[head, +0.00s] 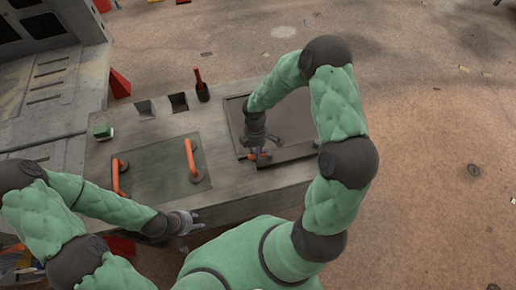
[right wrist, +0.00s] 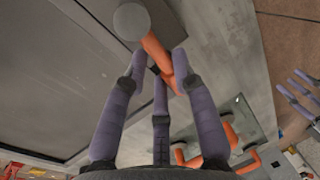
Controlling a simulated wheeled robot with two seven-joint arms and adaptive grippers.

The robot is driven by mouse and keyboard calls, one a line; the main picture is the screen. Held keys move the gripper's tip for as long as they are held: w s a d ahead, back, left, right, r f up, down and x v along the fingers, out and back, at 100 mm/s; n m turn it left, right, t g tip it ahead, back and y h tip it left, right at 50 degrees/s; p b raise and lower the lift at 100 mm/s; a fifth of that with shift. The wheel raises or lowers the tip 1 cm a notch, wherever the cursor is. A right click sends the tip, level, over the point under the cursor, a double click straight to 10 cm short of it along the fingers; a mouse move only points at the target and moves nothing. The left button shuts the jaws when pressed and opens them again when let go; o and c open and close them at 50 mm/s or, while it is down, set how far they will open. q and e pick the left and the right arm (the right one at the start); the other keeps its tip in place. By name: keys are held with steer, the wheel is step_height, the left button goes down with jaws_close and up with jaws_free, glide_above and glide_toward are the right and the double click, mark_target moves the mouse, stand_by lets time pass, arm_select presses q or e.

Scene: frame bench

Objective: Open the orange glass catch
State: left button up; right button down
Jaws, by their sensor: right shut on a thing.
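The orange catch (right wrist: 157,50) runs from a round grey pivot at the edge of the dark glass pane (right wrist: 60,70) in the right wrist view. My right gripper (right wrist: 163,75) is shut on its free end, with purple fingers on both sides. In the head view the right gripper (head: 262,153) is at the near side of the framed pane (head: 236,125) and hides most of the catch. My left gripper (head: 192,222) is open and empty off the bench's near edge, apart from the catch; its spread fingers also show in the right wrist view (right wrist: 298,95).
A greenish panel with two orange handles (head: 190,160) lies left of the pane on the bench (head: 225,190). A red and dark tool (head: 201,88), two dark square holders (head: 178,102) and a green-topped block (head: 102,131) stand along the far side. Open floor lies to the right.

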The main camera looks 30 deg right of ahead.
arm_select(q)
steer(key=shift+r, duration=0.1)
arm_select(e)
steer(key=shift+w+a+r+n, duration=0.1)
steer(key=shift+a+r+n, duration=0.1)
steer(key=shift+n, duration=0.3)
steer(key=shift+f, duration=0.1)
steer(key=c, duration=0.8)
jaws_free()
steer(key=shift+a, duration=0.15)
steer(key=shift+c, duration=0.2)
steer(key=shift+s+a, duration=0.15)
steer(key=shift+s, duration=0.1)
arm_select(q)
steer(key=shift+a, duration=0.25)
steer(key=shift+d, duration=0.1)
arm_select(e)
steer(key=shift+d, duration=0.2)
step_height(320, 180, up, 12)
steer(key=w, duration=0.2)
steer(key=shift+w+f, duration=0.15)
